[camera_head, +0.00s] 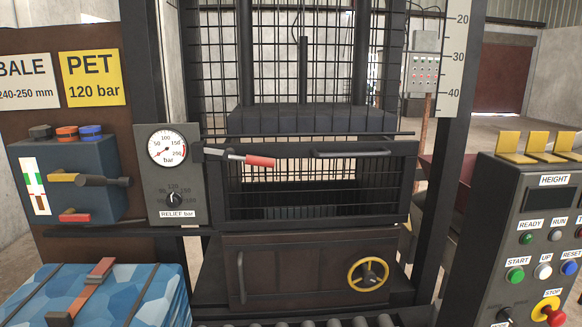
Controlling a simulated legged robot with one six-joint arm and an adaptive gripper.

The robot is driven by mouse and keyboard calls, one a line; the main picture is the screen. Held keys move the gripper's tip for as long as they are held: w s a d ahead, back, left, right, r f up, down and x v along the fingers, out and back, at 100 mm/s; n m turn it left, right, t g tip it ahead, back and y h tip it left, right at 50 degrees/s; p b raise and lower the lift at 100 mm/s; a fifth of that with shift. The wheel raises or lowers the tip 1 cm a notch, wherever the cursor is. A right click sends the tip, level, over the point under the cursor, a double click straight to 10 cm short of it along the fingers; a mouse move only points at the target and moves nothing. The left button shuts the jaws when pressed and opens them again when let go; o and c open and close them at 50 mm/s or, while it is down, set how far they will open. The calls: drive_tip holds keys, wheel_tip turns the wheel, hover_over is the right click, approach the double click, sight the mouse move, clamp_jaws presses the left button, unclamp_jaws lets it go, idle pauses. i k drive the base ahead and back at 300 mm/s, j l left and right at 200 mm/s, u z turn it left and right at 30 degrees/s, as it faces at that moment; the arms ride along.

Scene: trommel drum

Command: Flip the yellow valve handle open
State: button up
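A short yellow lever handle (62,177) is on the front of a blue-grey valve block (95,152) at the left. It lies about level, and its right end meets a dark cylindrical part (102,181) that sticks out to the right. A red handle (75,217) sits lower on the same block. A yellow handwheel (368,274) is on the lower door of the press, at the right. My gripper is not in view, and nothing of mine is seen touching the yellow handle.
A gauge panel (168,187) stands just right of the block, with a red-tipped lever (258,161) beyond it. A blue strapped bale (130,290) is below the block. The meshed press gate (310,180) fills the middle. A control console (540,235) stands at the right.

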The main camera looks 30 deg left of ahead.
sight(60, 176)
drive_tip(key=u, duration=2.45)
